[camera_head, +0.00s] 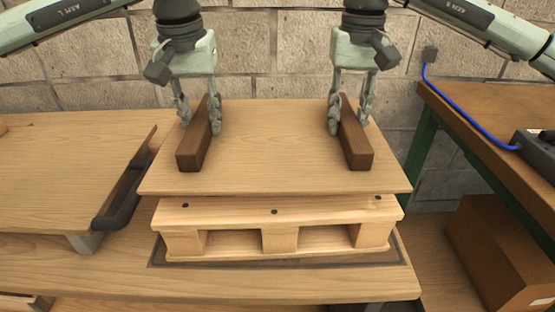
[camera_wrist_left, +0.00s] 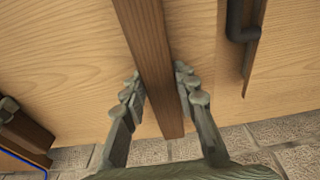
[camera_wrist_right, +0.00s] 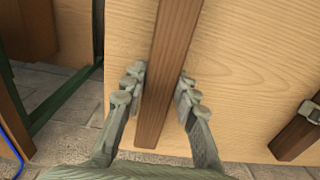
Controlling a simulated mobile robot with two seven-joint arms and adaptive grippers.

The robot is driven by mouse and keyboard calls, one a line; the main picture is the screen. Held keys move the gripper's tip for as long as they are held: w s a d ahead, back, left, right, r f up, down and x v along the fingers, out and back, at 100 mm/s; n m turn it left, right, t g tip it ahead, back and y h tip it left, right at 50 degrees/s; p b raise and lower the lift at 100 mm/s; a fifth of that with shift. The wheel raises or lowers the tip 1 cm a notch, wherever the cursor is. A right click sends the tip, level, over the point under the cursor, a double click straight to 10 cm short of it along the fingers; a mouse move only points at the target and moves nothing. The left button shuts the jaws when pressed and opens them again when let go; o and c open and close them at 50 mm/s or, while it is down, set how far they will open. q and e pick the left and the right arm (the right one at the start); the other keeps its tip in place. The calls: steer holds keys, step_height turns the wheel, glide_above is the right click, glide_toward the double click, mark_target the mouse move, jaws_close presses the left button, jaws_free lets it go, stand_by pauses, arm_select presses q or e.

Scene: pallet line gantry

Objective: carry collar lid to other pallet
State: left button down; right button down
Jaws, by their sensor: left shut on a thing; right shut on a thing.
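The collar lid (camera_head: 272,150) is a flat wooden panel with two dark brown bars on top. In the head view it is over a small wooden pallet (camera_head: 275,241), and a narrow gap shows between them at the front. My left gripper (camera_head: 199,125) is shut on the left bar (camera_head: 193,153), which also shows between the fingers in the left wrist view (camera_wrist_left: 150,50). My right gripper (camera_head: 350,122) is shut on the right bar (camera_head: 356,152), seen between the fingers in the right wrist view (camera_wrist_right: 170,60). The lid looks about level. The pallet's far side is hidden under it.
Another wooden panel (camera_head: 70,180) with a black handle (camera_head: 122,200) is at the left, close to the lid. A bench (camera_head: 490,125) with a green frame and a blue cable (camera_head: 460,120) stands at the right. A brown box (camera_head: 500,255) is below it. A block wall is behind.

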arm_select(q)
steer(key=shift+a+f, duration=0.1)
steer(key=shift+f, duration=0.05)
arm_select(e)
steer(key=shift+d+f, duration=0.1)
steer(key=shift+f, duration=0.05)
